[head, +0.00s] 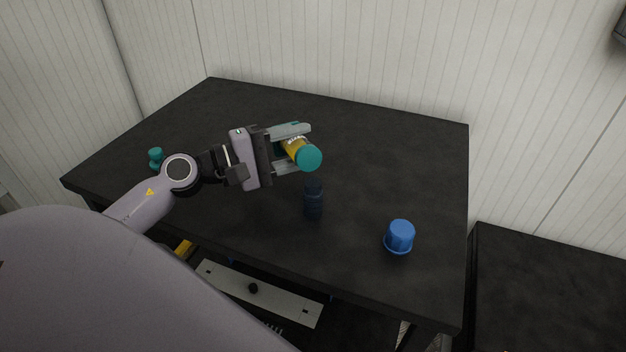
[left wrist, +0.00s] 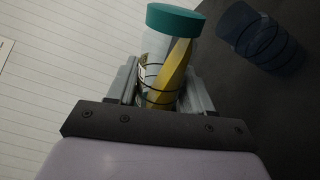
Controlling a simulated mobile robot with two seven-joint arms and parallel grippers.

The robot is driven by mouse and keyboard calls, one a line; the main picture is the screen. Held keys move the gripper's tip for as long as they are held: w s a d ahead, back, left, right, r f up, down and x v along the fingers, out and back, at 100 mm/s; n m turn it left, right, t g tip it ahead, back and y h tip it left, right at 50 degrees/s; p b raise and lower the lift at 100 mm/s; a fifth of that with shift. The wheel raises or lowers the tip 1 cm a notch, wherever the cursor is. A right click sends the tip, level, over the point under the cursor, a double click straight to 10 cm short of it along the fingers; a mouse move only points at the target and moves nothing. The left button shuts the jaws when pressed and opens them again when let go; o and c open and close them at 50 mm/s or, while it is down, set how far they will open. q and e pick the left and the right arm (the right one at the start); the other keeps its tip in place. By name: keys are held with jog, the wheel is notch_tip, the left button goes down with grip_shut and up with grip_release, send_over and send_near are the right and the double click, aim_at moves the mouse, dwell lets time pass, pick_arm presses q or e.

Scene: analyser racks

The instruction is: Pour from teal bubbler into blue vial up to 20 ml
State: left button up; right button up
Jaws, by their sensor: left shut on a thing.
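My left gripper (head: 292,147) is shut around the teal bubbler (head: 297,149), a clear vessel with dark ring marks, yellow liquid and a solid teal end. It is held tilted above the table, teal end toward the lower right in the head view. The left wrist view shows the bubbler (left wrist: 160,75) between the fingers, its yellow liquid slanted to one side. The blue vial (head: 313,200), dark and translucent, stands on the table just below the teal end. It also shows in the left wrist view (left wrist: 262,37), with ring marks. I cannot make out its contents. My right gripper is out of view.
A blue cap-like piece (head: 399,235) stands on the black table (head: 400,150) at the right. A small teal stopper-like piece (head: 156,157) is near the left edge. The back of the table is clear. A second dark surface (head: 545,290) is at the lower right.

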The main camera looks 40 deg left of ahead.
pick_arm(q)
jog(key=shift+d+r+m, duration=0.1)
jog(key=shift+r+m, duration=0.35)
jog(key=shift+m, duration=0.15)
dwell(1.2)
